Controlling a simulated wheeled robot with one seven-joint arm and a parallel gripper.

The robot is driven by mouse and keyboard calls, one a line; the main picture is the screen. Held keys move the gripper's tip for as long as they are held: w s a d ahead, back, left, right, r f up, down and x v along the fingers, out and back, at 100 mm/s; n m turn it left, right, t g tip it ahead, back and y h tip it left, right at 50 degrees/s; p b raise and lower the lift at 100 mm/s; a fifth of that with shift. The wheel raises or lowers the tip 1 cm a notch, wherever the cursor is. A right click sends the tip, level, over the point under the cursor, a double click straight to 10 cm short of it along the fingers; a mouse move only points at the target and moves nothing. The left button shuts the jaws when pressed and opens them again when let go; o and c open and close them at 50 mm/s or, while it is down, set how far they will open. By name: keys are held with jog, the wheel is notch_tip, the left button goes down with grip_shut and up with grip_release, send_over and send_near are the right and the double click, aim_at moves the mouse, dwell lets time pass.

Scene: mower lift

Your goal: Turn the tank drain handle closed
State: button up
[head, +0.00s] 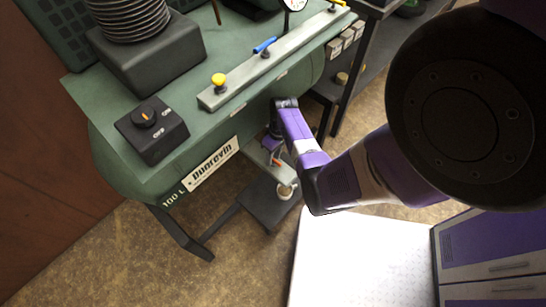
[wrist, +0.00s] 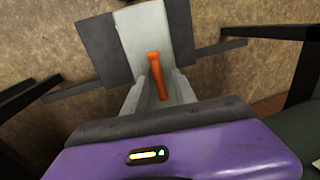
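The drain handle is an orange lever (wrist: 157,78) in the wrist view. It also shows as a small orange-red piece (head: 276,162) beside the light grey bracket (head: 256,153) under the green tank (head: 120,172) in the head view. My gripper (wrist: 160,88) has its purple body across the bottom of the wrist view. Two light grey prongs, which look like its fingers, stand apart on either side of the lever, with a visible gap at the left. I cannot tell whether either touches it. In the head view my arm hides most of the gripper.
A dark low platform (head: 258,212) and a round pale fitting (head: 286,190) are below the bracket. A dark tank leg (head: 180,234) stands at the left. A white panel (head: 360,262) and purple cabinet (head: 485,245) are at lower right. Brown floor is open at lower left.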

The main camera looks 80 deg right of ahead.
grip_shut()
jog(key=shift+m+p, duration=0.4)
jog(key=shift+m, duration=0.1)
jog(key=m+p, duration=0.1)
jog(key=m, duration=0.2)
jog(key=shift+r+p, duration=0.1)
jog(key=shift+p, duration=0.3)
jog(key=m+p, duration=0.1)
jog(key=m, duration=0.1)
jog(key=m+t+h+p, duration=0.1)
jog(key=m, duration=0.2)
jog(key=shift+s+a+p, duration=0.1)
jog(key=shift+s+p, duration=0.1)
jog(key=shift+p, duration=0.2)
jog(key=m+h+p, duration=0.1)
jog(key=m+p, duration=0.1)
jog(key=m, duration=0.2)
jog(key=shift+m, duration=0.4)
jog(key=m+p, duration=0.1)
jog(key=m, duration=0.3)
jog(key=shift+a+h+p, duration=0.1)
jog(key=shift+h+p, duration=0.25)
jog(key=shift+h, duration=0.05)
